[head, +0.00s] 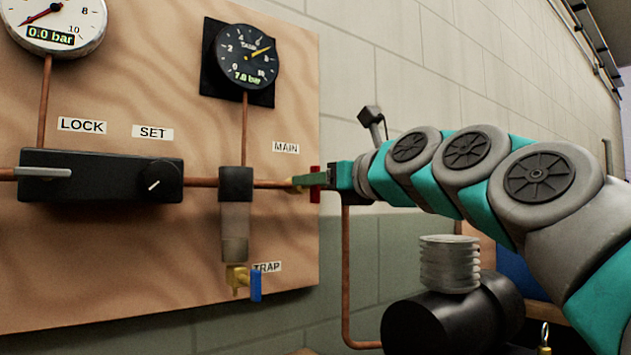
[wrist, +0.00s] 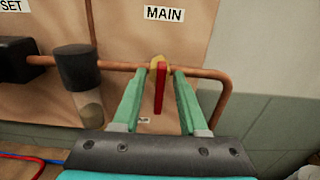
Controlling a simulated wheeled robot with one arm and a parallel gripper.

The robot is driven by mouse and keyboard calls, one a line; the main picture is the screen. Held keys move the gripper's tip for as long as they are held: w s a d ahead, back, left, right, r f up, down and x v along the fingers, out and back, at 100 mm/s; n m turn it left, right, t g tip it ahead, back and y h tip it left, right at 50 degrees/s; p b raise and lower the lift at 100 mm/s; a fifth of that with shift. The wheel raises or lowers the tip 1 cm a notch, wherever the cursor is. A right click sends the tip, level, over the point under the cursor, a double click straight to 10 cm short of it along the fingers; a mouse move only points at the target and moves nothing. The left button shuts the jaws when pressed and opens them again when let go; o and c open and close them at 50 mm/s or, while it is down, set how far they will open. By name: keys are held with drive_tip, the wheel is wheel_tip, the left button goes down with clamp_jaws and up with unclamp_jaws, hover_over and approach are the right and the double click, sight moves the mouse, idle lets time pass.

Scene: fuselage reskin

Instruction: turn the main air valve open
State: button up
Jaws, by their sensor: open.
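The main air valve has a brass body (wrist: 158,60) on the copper pipe, under the MAIN label (wrist: 164,14). Its red lever (wrist: 160,88) hangs straight down, across the line of the pipe. In the head view the red lever (head: 315,196) is partly hidden behind my fingers. My gripper (wrist: 158,75) is open, with one green finger on each side of the lever. Small gaps show between the lever and both fingers, so I see no grip on it. In the head view my gripper (head: 318,179) reaches in from the right at pipe height.
The left gauge (head: 55,22) reads 0.0 bar; the tank gauge (head: 247,58) reads 7.0 bar. A black lock/set unit (head: 100,172) and a filter bowl with a blue-handled trap valve (head: 256,286) are left of the valve. A black compressor (head: 440,322) stands below my arm.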

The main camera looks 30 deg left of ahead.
clamp_jaws()
idle(0.3)
drive_tip(key=shift+n+p, duration=0.3)
drive_tip(key=shift+p, duration=0.05)
drive_tip(key=n+p, duration=0.1)
drive_tip(key=n, duration=0.1)
drive_tip(key=shift+s+n, duration=0.1)
drive_tip(key=shift+n, duration=0.2)
drive_tip(key=n, duration=0.5)
drive_tip(key=shift+s+a+f, duration=0.1)
drive_tip(key=shift+a+f, duration=0.05)
drive_tip(key=shift+f, duration=0.15)
drive_tip(key=shift+s+f+n+b, duration=0.15)
drive_tip(key=shift+n+b, duration=0.85)
drive_tip(key=shift+n, duration=1.4)
drive_tip(key=shift+w+f+n+b, duration=0.1)
drive_tip(key=shift+n+b, duration=0.9)
drive_tip(key=shift+n, duration=1.4)
